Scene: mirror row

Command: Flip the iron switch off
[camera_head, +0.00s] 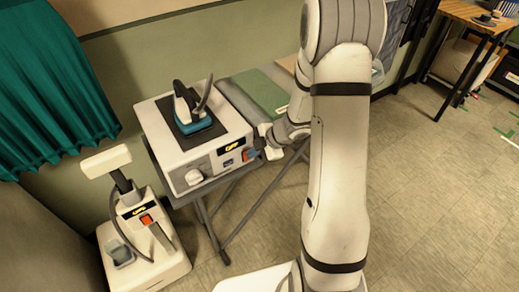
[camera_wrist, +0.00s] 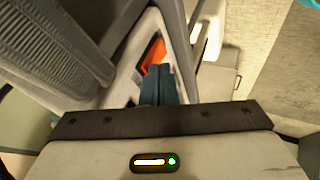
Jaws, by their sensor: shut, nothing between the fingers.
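My gripper (camera_head: 259,145) is at that right end, close against the switch. In the wrist view the dark fingers (camera_wrist: 155,84) are together and empty, just in front of the orange part of the switch (camera_wrist: 153,55). They cover part of it; I cannot tell whether they touch it or which way it is set.
A second white device (camera_head: 145,240) with its own orange switch (camera_head: 147,220) stands on the floor at lower left. Folding legs (camera_head: 225,222) stand below.

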